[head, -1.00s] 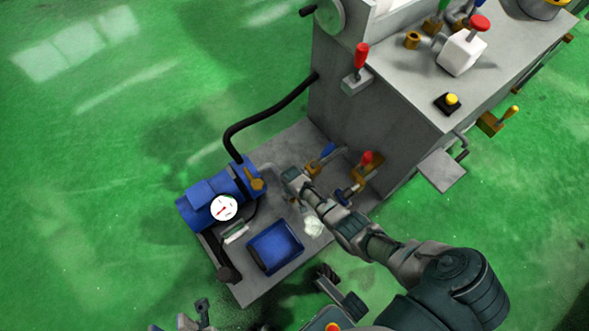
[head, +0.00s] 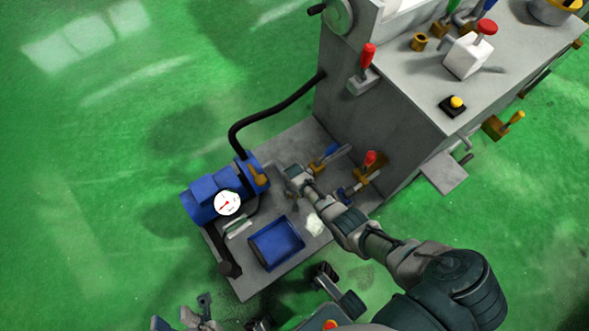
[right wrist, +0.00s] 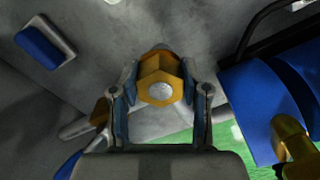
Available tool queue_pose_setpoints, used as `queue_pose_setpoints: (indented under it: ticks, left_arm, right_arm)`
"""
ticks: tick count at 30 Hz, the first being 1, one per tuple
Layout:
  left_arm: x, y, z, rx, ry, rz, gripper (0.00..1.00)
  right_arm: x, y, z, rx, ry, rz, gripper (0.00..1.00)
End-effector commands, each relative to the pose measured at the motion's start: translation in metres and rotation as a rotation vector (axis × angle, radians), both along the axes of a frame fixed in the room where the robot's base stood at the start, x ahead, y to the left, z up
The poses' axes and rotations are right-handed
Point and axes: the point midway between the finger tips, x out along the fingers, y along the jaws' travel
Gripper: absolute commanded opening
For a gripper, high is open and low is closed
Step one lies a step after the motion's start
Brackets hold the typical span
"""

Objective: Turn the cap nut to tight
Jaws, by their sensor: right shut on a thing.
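The cap nut (right wrist: 160,84) is a brass hexagon with a pale round centre, seen end-on in the right wrist view. My right gripper (right wrist: 160,92) is shut on it, with one finger against each side. In the head view, my right gripper (head: 293,176) is low beside the grey machine, near the blue pump, and the nut is hidden there. My left gripper (head: 184,314) is at the bottom edge of the head view, partly cut off. Its fingers are apart, with nothing seen between them.
The blue pump (head: 205,198) with a white gauge (head: 228,203) and a blue tray (head: 276,243) stand on the grey base plate (head: 252,287). A red-handled valve (head: 370,158) and a blue-handled valve (head: 329,152) are close to my right arm. Green floor lies open at left.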

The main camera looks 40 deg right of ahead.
Motion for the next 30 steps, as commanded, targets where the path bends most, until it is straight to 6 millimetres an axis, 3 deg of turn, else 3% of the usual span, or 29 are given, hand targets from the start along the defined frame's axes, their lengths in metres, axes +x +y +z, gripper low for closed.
queue_pose_setpoints:
  ticks: [5,6,8,9,23,30]
  left_arm:
    - [0.0,0.0,-0.001,0.0,-0.001,0.0,0.4]
    - [0.0,0.0,0.0,0.0,-0.002,0.0,0.4]
    - [0.001,0.0,0.0,0.0,-0.004,0.001,0.4]
    - [0.001,0.0,0.001,0.001,-0.005,0.0,0.4]
    - [-0.002,0.0,0.003,-0.002,-0.011,0.003,0.4]
    - [-0.002,0.0,0.003,-0.002,-0.011,0.001,0.4]
  right_arm:
    - [-0.005,0.002,-0.004,0.004,0.012,-0.002,0.11]
    - [-0.005,0.002,-0.004,0.004,0.012,-0.001,0.53]
    - [-0.005,0.002,-0.004,0.004,0.011,-0.001,0.68]
    - [-0.004,0.002,-0.004,0.004,0.009,-0.001,0.71]
    - [-0.001,0.001,0.007,0.002,0.001,0.0,0.71]
    - [0.0,0.001,0.042,0.002,-0.003,0.0,0.71]
